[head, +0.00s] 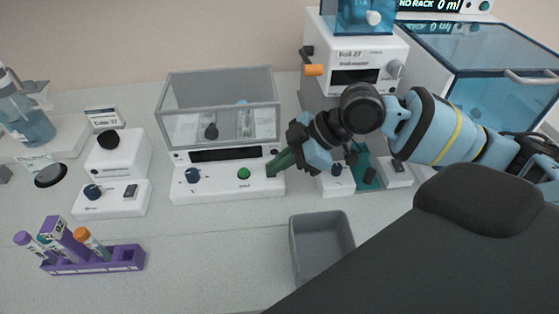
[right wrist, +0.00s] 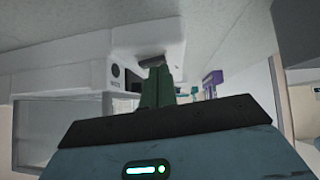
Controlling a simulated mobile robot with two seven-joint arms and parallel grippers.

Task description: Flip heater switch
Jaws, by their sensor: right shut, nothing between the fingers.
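My right gripper (head: 276,165) is shut and empty, its green fingertips at the right end of the front panel of the white device with a clear box (head: 228,170). In the right wrist view its closed fingers (right wrist: 158,90) point at a white housing (right wrist: 147,36), just below a dark part on it (right wrist: 152,61). Whether they touch is not clear. No readable label marks the heater switch. A dark rocker switch (head: 131,191) sits on the small white unit at left, and another (head: 393,166) on the unit behind my right arm, which partly hides it. My left gripper is not in view.
A purple rack (head: 95,262) with several tubes stands at front left. An empty grey bin (head: 323,217) stands in front of the devices. A white machine with an orange knob (head: 314,70) and a blue-lidded case (head: 490,70) stand behind my arm. The bench between rack and bin is clear.

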